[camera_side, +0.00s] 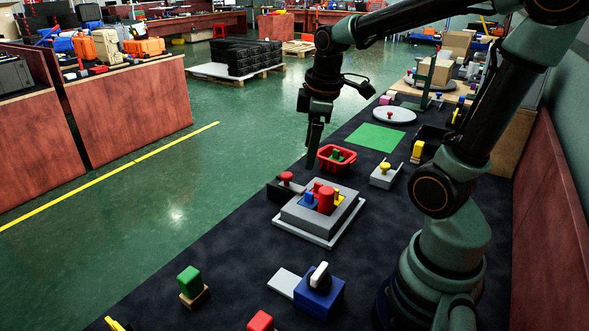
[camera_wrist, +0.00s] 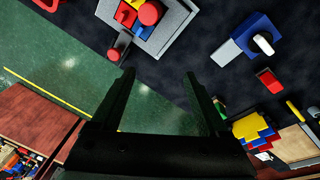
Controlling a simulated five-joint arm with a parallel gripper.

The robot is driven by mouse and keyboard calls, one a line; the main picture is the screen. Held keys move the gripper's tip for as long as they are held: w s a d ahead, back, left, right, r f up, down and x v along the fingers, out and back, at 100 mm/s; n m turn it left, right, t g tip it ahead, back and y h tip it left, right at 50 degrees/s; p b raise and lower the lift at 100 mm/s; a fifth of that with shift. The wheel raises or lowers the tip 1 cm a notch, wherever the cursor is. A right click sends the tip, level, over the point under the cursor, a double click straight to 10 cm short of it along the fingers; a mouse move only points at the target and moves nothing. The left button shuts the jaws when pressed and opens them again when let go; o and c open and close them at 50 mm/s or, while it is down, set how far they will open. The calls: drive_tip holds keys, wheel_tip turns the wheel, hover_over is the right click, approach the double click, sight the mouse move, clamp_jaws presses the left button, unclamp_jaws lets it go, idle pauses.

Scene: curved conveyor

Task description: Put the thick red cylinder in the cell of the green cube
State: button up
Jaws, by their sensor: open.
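The thick red cylinder (camera_side: 326,201) stands upright among coloured pieces in the grey box (camera_side: 293,216). In the wrist view the cylinder (camera_wrist: 150,13) shows at the top edge. The green cube (camera_side: 189,279) sits on a small tan block at the lower left of the side view. In the wrist view a green bit (camera_wrist: 219,108) is mostly hidden by a finger, and I cannot tell what it is. My gripper (camera_side: 313,158) hangs above the belt's far-left edge, behind the box and apart from it. Its fingers (camera_wrist: 159,76) are spread and empty.
A red basket (camera_side: 323,161) with green pieces stands behind the box. A red-knobbed piece (camera_side: 286,181) is close to the box's left. A blue block (camera_side: 318,298) with a white top, a pale plate (camera_side: 284,281) and a red block (camera_side: 261,321) lie in front. A green mat (camera_side: 376,137) is farther back.

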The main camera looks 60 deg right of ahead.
drive_tip(key=s+a+r+m+t, duration=0.1)
drive_tip(key=a+r+m+t, duration=0.2)
drive_tip(key=a+m, duration=0.3)
drive_tip(key=shift+a+y, duration=0.4)
drive_tip(key=shift+a, duration=1.1)
